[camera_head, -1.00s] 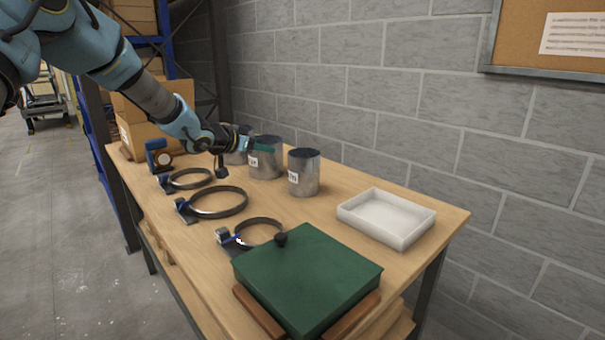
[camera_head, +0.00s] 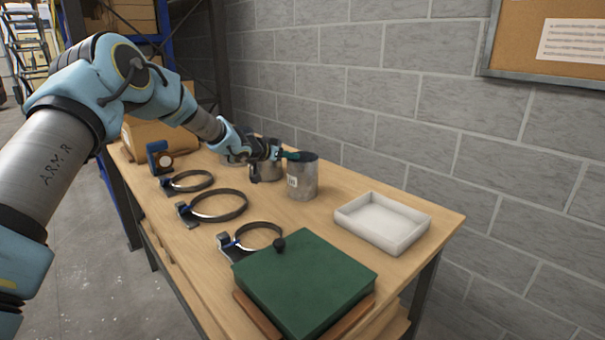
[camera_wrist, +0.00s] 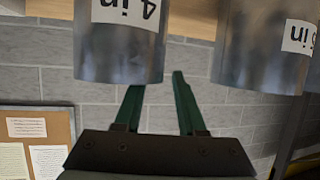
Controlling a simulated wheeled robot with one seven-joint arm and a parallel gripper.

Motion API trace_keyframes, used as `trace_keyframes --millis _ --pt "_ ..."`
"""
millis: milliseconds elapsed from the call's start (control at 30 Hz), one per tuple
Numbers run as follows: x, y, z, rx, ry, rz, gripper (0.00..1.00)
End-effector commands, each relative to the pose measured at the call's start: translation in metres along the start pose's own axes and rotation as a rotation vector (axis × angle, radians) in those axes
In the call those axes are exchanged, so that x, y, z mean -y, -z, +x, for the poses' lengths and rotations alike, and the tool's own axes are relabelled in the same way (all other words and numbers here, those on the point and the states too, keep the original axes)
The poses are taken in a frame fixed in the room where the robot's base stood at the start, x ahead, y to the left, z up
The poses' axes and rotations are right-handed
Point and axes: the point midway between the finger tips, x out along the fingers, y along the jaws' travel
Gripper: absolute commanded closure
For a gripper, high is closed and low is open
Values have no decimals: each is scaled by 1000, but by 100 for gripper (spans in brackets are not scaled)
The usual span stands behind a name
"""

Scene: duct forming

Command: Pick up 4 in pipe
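The 4 in pipe (camera_head: 303,180) is a short grey metal cylinder with a white label. It stands upright on the table, rightmost of the pipes in the head view. In the wrist view, which is upside down, the pipe (camera_wrist: 120,55) is at upper left and its "4 in" label reads inverted. My gripper (camera_head: 292,155) is at the pipe's upper left, near its rim. Its two green fingers (camera_wrist: 158,82) are apart with nothing between them. The left fingertip meets the pipe's rim edge in the wrist view; I cannot tell if they touch.
A second labelled pipe (camera_head: 266,172), partly hidden by my gripper, stands just left; it shows in the wrist view (camera_wrist: 262,62). A third pipe (camera_head: 233,158) stands behind. Ring clamps (camera_head: 219,206), a green box (camera_head: 305,278) and a white tray (camera_head: 410,236) share the table. A block wall is behind.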

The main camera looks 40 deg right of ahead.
Motion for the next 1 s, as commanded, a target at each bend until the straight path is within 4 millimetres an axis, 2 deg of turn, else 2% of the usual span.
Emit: trace_keyframes --millis 233,567,1000 --pt "0 0 1 0 0 0 62" --pt "0 0 1 1 0 0 99" --pt "0 -2 1 3 1 0 100"
